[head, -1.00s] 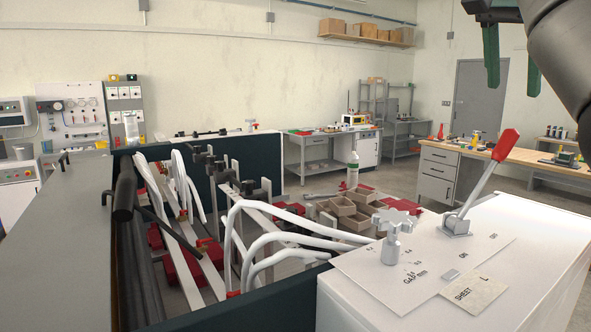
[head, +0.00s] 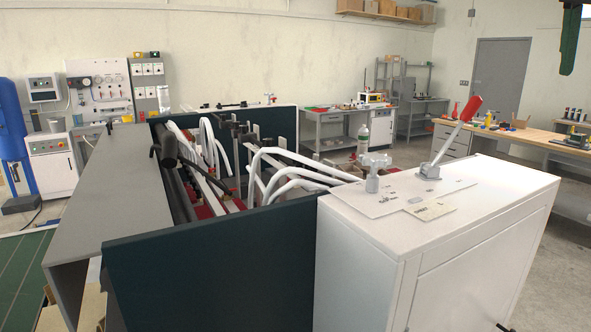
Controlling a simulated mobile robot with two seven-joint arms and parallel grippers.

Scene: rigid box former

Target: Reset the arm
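My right gripper (head: 570,40) shows only in part at the top right corner of the head view. Its green finger points down, high above and well apart from the workbench behind it. The rest of my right arm is out of the picture, and I cannot tell whether the gripper is open. My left gripper is not in view. The box former (head: 215,270) stands in front of me, with a white cabinet (head: 360,265) at its right.
White bent tubes (head: 290,172) and a dark roller sit inside the former. A grey top panel (head: 115,185) is at its left. A wooden workbench (head: 515,139) stands at the back right. Open floor (head: 545,275) lies right of the cabinet.

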